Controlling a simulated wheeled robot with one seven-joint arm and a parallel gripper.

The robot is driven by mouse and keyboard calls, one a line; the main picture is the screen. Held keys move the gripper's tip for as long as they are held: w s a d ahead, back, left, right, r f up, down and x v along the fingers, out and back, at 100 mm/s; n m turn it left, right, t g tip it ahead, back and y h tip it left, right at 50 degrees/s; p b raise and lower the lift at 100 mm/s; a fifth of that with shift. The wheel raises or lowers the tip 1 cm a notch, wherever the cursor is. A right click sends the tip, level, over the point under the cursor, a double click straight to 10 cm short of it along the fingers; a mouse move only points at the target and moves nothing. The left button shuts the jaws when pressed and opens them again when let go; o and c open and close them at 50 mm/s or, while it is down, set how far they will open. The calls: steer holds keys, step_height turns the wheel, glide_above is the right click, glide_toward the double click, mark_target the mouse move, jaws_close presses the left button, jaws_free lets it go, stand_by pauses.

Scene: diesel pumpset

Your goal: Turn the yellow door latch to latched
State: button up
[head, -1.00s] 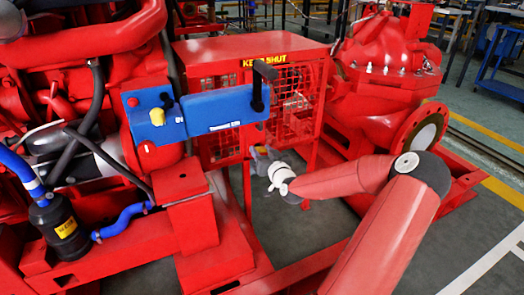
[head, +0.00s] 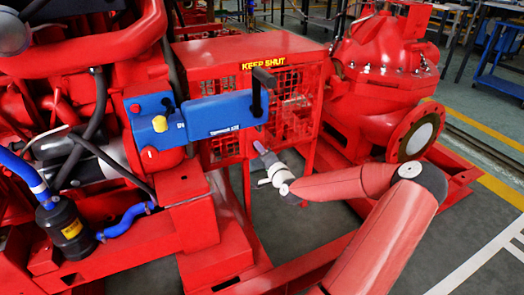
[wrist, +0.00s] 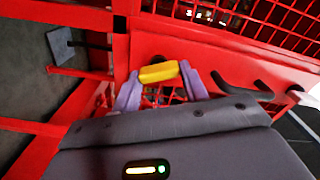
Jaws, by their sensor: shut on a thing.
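The yellow door latch (wrist: 158,72) shows in the wrist view as a short bar between my two purple fingertips, in front of the red guard door. It lies nearly level across that picture, right end slightly higher. My gripper (wrist: 160,84) is shut on it, one finger at each end. In the head view my gripper (head: 259,148) reaches the lower front of the red mesh guard (head: 222,84), below the blue panel. The latch cannot be made out there. I cannot tell from its angle whether it is latched.
The blue control panel (head: 215,116) with a black upright handle (head: 262,80) is just above my gripper. A red pump (head: 385,75) stands to the right, and red engine parts with hoses fill the left. Grey floor (head: 460,225) is open at right.

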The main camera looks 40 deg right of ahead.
steer(key=m, duration=0.4)
steer(key=shift+f+m+p, duration=0.1)
steer(key=shift+m+p, duration=0.2)
steer(key=shift+m, duration=0.1)
stand_by(0.4)
steer(key=o, duration=1)
steer(key=v, duration=0.7)
steer(key=shift+s, duration=0.4)
